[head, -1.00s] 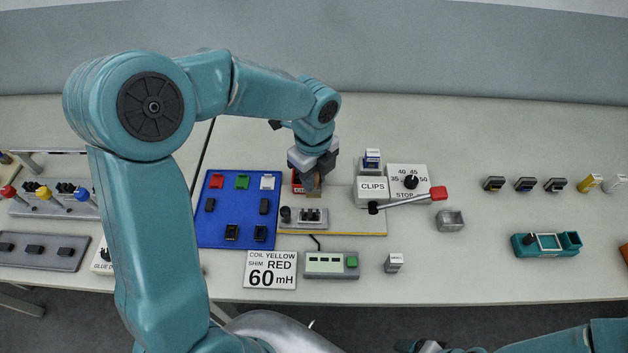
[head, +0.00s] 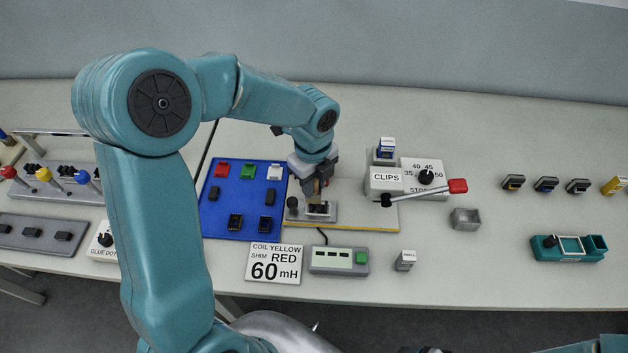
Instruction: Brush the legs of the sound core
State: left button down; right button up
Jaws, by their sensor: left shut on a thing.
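My left gripper (head: 315,186) is over the small grey fixture (head: 330,217) on the tan-edged board. It is shut on a small tan-brown thing, which looks like a brush; the jaws hide most of it. Its lower end is at or just above a dark part (head: 318,208) in the fixture, probably a core; I cannot tell whether they touch. Dark core pieces (head: 235,222) and (head: 264,225) lie on the blue mat (head: 222,200). I cannot tell which is the sound one. My right arm shows only at the bottom edge; its jaws cannot be made out.
Red, green and white pieces lie at the back of the mat. A CLIPS box (head: 384,182) with a red-ended lever (head: 457,186) and a dial box (head: 425,170) stand right. A meter (head: 338,260) and a 60 mH card (head: 273,263) are in front. A grey tray (head: 465,219) stands further right.

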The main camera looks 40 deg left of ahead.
pick_arm(q)
jog(key=shift+f+b, duration=0.5)
jog(key=shift+f, duration=0.25)
dwell(0.5)
jog(key=shift+w+d, duration=0.1)
jog(key=shift+w+d+r, duration=0.1)
jog(key=shift+w+d, duration=0.2)
jog(key=shift+d, duration=0.2)
jog(key=shift+w+d+r, duration=0.1)
jog(key=shift+w+d, duration=0.15)
jog(key=shift+d, duration=0.2)
jog(key=shift+s+a+f, duration=0.1)
jog(key=shift+s+a, duration=0.25)
jog(key=shift+a, duration=0.2)
jog(key=shift+s+a, duration=0.3)
jog(key=shift+a, duration=0.2)
jog(key=shift+w+d, duration=0.35)
jog(key=shift+d, duration=0.2)
jog(key=shift+w+d, duration=0.3)
jog(key=shift+d, duration=0.2)
jog(key=shift+a, duration=0.1)
jog(key=shift+s+a, duration=0.65)
jog(key=shift+a, duration=0.3)
jog(key=shift+w+d+p, duration=0.15)
jog(key=shift+w+d, duration=0.2)
jog(key=shift+d, duration=0.2)
jog(key=shift+w+d+p, duration=0.15)
jog(key=shift+w+d, duration=0.15)
jog(key=shift+d, duration=0.2)
